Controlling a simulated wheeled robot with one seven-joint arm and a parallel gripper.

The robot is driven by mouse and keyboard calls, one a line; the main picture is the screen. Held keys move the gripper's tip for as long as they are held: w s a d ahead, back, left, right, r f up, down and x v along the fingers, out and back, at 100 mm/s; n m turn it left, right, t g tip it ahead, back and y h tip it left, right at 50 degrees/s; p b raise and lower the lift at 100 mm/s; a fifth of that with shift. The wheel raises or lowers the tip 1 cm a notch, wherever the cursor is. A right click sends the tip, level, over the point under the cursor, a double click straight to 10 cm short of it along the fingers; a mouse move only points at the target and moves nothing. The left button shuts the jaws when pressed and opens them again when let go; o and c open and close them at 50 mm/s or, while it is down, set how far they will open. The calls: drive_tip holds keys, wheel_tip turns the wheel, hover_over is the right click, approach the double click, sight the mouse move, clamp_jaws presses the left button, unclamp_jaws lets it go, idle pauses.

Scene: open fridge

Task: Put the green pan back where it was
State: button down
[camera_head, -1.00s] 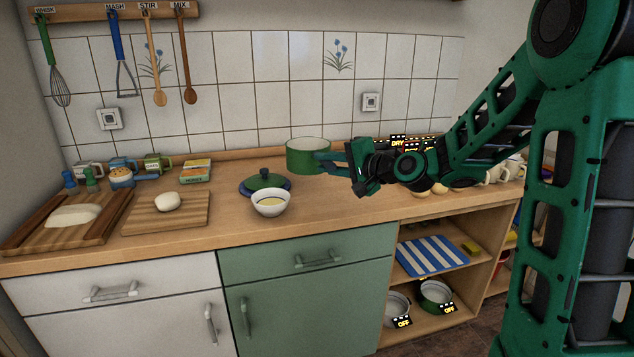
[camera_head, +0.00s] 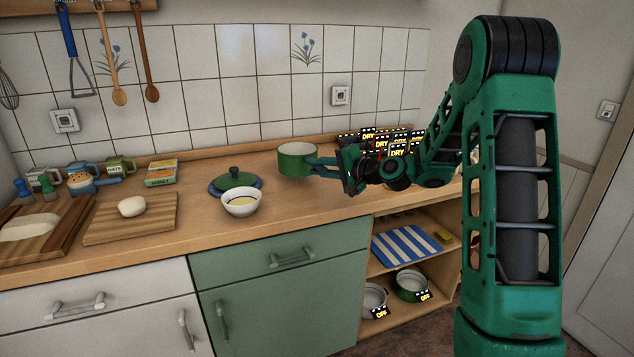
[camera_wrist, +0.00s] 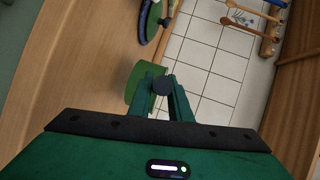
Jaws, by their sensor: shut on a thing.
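A green pan (camera_head: 297,161) with a pale inside is held upright at the back of the wooden counter, right of the lidded blue dish. My gripper (camera_head: 326,167) comes from the right and is shut on its handle. I cannot tell whether the pan's base touches the counter. The wrist view also shows the pan (camera_wrist: 137,88) just beyond my fingers (camera_wrist: 163,86). A second green pan (camera_head: 411,284) stands on the lower shelf under the counter, beside a pale pan (camera_head: 373,298); both carry "OFF" labels.
A white bowl (camera_head: 241,203) and a green lid (camera_head: 235,179) on a blue dish are left of the pan. Several "DRY" labels (camera_head: 397,152) show behind my wrist. A striped cloth (camera_head: 405,243) lies on the upper shelf. Front counter right of the bowl is clear.

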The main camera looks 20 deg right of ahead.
drive_tip(key=shift+d+f, duration=0.15)
drive_tip(key=shift+f, duration=1.85)
drive_tip(key=c, duration=1.6)
unclamp_jaws()
drive_tip(key=shift+f, duration=0.15)
drive_tip(key=shift+c, duration=0.2)
drive_tip(key=v, duration=1.2)
drive_tip(key=s+a+f+n+g+h, duration=0.1)
drive_tip(key=s+f+n+g+h, duration=0.15)
drive_tip(key=s, duration=0.35)
drive_tip(key=s+a+f+n+g+h, duration=0.1)
drive_tip(key=s+a+f+n+g, duration=0.1)
drive_tip(key=s+f+n+g, duration=0.3)
drive_tip(key=s+d+r+m+g+h, duration=0.1)
drive_tip(key=s+d+g+h, duration=0.1)
drive_tip(key=s, duration=1.3)
drive_tip(key=s+d+r+m+g+h, duration=0.1)
drive_tip(key=s+d+r+m+g, duration=0.1)
drive_tip(key=s, duration=1.2)
drive_tip(key=shift+s+d+r+g+h, duration=0.3)
drive_tip(key=shift+d+g, duration=0.4)
drive_tip(key=shift+g, duration=0.55)
